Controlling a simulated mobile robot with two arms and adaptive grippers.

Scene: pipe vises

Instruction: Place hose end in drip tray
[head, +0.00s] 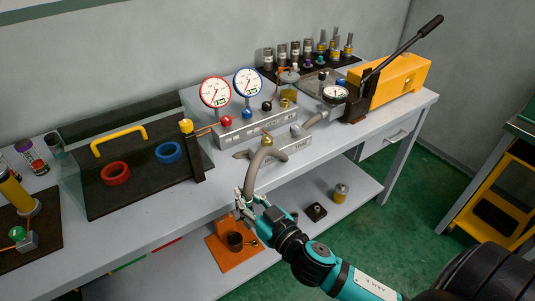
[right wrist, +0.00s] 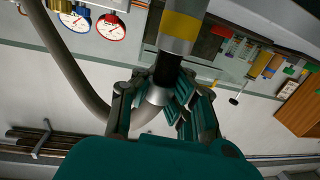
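The grey hose (head: 255,172) hangs in a bend from the block with a brass knob at the bench's front edge. Its lower part meets my right gripper (head: 250,199). In the right wrist view the hose (right wrist: 75,75) curves down from the upper left to the fingers of my right gripper (right wrist: 165,100), which close around a metal collar (right wrist: 158,96). A shallow grey tray (head: 318,76) is at the back of the bench. An orange plate (head: 221,263) with a dark cup is on the lower shelf. Which one is the drip tray is unclear. My left gripper is out of view.
Two gauges (head: 231,89) stand on a metal manifold behind the hose. A yellow hand pump (head: 398,78) with a long lever is at the bench's right. A dark board (head: 140,190) with red and blue rings is at left. A small black block (head: 316,211) sits on the shelf.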

